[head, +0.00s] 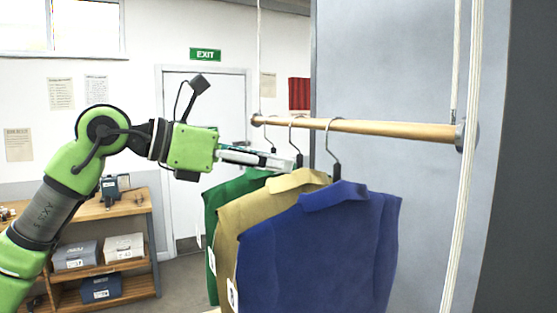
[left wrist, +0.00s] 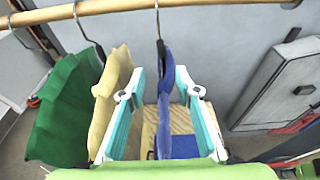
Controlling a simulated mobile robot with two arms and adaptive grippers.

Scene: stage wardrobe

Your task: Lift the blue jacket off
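The blue jacket (head: 318,250) hangs on a dark hanger (head: 336,168) from the wooden rail (head: 375,128), nearest the camera in the head view. The tan jacket (head: 262,205) and the green jacket (head: 228,192) hang to its left. My left gripper (head: 290,160) reaches in from the left at hanger height. In the left wrist view my left gripper (left wrist: 159,84) is open, and the blue jacket (left wrist: 166,75), seen edge-on, is between its fingers. The left finger is close to the tan jacket (left wrist: 107,95); whether they touch is unclear. My right gripper is not in view.
White ropes (head: 465,170) hold up the rail's right end. A grey panel (head: 400,60) stands behind it. A wooden shelf unit (head: 140,210) with boxes is at the left. The rail right of the blue jacket is free.

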